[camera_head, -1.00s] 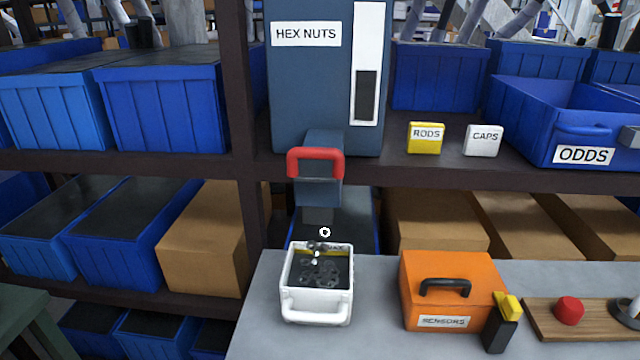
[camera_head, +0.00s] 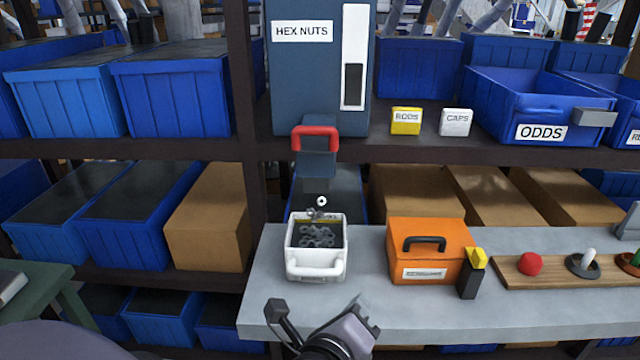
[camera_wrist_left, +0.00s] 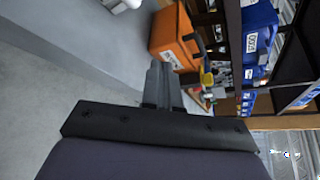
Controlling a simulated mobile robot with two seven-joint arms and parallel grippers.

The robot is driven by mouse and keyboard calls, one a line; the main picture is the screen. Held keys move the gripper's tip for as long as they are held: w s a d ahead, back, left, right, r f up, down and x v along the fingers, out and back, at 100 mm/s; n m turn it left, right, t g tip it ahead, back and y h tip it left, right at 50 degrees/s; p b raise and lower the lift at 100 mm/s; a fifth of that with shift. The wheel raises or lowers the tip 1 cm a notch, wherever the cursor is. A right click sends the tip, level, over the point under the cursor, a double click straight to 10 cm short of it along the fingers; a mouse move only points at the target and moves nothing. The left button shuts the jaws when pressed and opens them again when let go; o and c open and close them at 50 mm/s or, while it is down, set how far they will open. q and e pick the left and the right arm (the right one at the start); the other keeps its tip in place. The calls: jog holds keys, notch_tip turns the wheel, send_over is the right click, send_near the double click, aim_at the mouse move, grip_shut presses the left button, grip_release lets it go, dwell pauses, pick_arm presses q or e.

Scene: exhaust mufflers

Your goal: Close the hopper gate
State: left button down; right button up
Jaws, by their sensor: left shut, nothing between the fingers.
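The dark blue hopper (camera_head: 290,75), labelled HEX NUTS, stands on the shelf. A red gate handle (camera_head: 316,131) is at its chute (camera_head: 317,162). Loose nuts (camera_head: 321,202) are in the air below the chute, above the white bin (camera_head: 316,272), which holds dark nuts. My left gripper (camera_head: 366,322) is low in the head view, in front of the bench, well below and apart from the red handle. In the left wrist view its fingers (camera_wrist_left: 161,72) are together and empty. My right gripper is not in view.
The grey bench (camera_head: 360,310) carries an orange SENSORS case (camera_head: 428,265), a black and yellow object (camera_head: 469,278) and a wooden board (camera_head: 510,273) with a red knob. A blue ODDS bin (camera_head: 500,120) and small RODS and CAPS boxes sit on the shelf, right of the hopper.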

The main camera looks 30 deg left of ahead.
aim_at(314, 133)
pick_arm(q)
jog(key=s+a+r+m+t+y, duration=0.1)
jog(key=s+a+r+m+y, duration=0.15)
jog(key=r, duration=0.35)
jog(key=s+a+r+m+t+y, duration=0.1)
jog(key=r+m+y, duration=0.15)
jog(key=r, duration=0.45)
jog(key=s+a+r+m+t+y, duration=0.1)
jog(key=s+a+r+y, duration=0.15)
jog(key=r, duration=0.35)
jog(key=shift+y, duration=0.45)
jog(key=b+x, duration=0.1)
jog(key=x, duration=0.8)
jog(key=b+x, duration=0.1)
jog(key=x, duration=0.3)
jog(key=shift+w+d+b, duration=0.3)
jog(key=shift+w, duration=0.15)
jog(key=shift+w+a, duration=0.25)
jog(key=shift+w, duration=0.15)
